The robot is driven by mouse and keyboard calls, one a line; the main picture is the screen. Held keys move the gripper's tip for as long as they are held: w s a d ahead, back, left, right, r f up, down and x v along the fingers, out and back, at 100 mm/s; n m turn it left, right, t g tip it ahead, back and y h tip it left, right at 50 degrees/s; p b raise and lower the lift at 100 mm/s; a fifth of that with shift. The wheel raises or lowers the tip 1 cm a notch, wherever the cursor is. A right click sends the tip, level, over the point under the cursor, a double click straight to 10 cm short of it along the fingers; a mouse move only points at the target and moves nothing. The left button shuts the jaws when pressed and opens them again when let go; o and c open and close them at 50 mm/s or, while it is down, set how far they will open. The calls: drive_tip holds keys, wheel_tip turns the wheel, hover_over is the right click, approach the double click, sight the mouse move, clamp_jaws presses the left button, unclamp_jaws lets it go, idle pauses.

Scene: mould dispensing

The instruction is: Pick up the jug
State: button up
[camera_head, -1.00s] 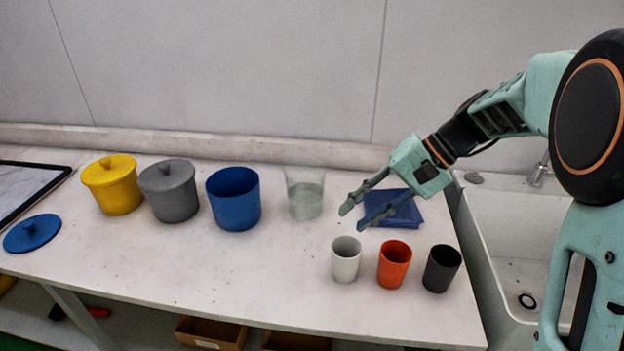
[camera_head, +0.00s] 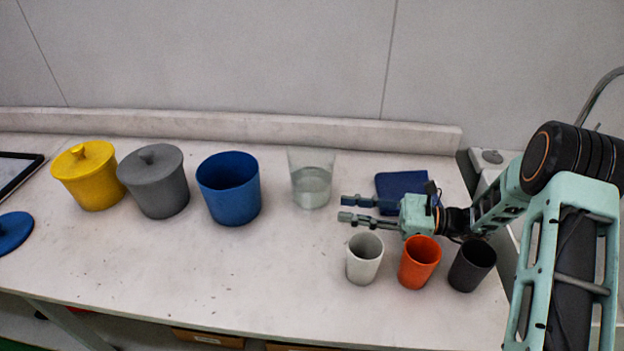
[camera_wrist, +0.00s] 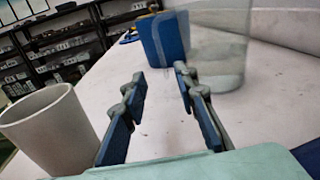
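The jug (camera_head: 311,185) is a clear vessel with some liquid in its lower part, standing upright on the counter behind and left of my gripper. It also shows in the wrist view (camera_wrist: 222,55), ahead and to the right of the fingers. My gripper (camera_head: 343,208) is low over the counter, pointing left, with its two fingers apart and nothing between them. In the wrist view the open fingers (camera_wrist: 158,82) have bare counter between them. The jug is apart from the fingers.
White (camera_head: 364,258), orange (camera_head: 419,262) and black (camera_head: 471,265) cups stand in front of my gripper. A blue pot (camera_head: 228,190), a lidded grey pot (camera_head: 155,183) and a lidded yellow pot (camera_head: 88,178) stand left. A blue cloth-like square (camera_head: 401,183) lies behind. The front-left counter is clear.

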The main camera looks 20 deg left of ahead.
sight(307, 212)
drive_tip(key=p+x, duration=0.1)
drive_tip(key=x, duration=0.9)
drive_tip(key=shift+w+a, duration=0.1)
drive_tip(key=shift+a, duration=0.3)
clamp_jaws()
drive_tip(key=shift+r, duration=0.15)
